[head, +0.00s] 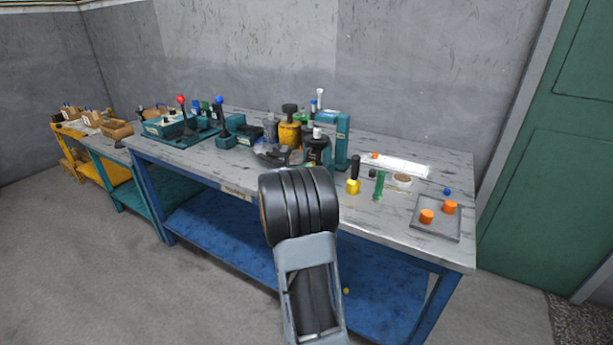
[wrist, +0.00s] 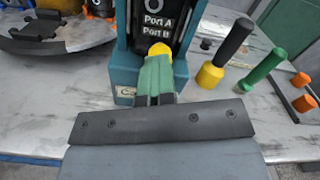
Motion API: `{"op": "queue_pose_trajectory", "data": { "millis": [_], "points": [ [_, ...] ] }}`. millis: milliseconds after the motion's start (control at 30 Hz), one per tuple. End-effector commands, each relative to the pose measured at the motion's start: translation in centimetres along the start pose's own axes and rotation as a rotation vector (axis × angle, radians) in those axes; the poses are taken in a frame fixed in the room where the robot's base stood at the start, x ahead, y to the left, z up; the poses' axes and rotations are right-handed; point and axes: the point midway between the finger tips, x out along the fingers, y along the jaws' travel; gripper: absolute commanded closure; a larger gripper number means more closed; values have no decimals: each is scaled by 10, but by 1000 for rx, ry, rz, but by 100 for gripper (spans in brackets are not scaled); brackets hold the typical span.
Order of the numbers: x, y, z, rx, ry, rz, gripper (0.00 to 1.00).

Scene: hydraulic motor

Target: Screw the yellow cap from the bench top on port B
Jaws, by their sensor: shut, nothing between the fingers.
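My gripper (wrist: 157,72) shows in the wrist view with green fingers closed together and nothing held between them. A yellow cap-like piece (wrist: 160,49) shows just beyond the fingertips, below the Port B label on the dark face of the teal-framed motor unit (wrist: 125,70). The fingers partly cover it, and I cannot tell whether it is seated on the port. In the head view the unit's teal upright (head: 342,140) stands on the bench, and my own arm hides the gripper. A small yellow spot (head: 346,291) shows low beside my arm; its identity is unclear.
To the unit's right stand a yellow-based black-handled tool (wrist: 212,72) and a green-handled tool (wrist: 262,68). Orange caps (head: 427,216) sit on a grey plate (head: 440,231) at the bench's right end. Bottles and lever units crowd the bench's left. The front right bench edge is clear.

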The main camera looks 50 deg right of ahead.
Motion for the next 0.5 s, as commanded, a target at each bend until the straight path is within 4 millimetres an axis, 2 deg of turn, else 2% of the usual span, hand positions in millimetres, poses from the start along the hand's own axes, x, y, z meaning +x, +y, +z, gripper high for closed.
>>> {"op": "queue_pose_trajectory", "data": {
  "millis": [200,500],
  "points": [
    [0,0,-2,93,-1,-1,100],
    [0,0,0,140,0,0,100]
  ]
}}
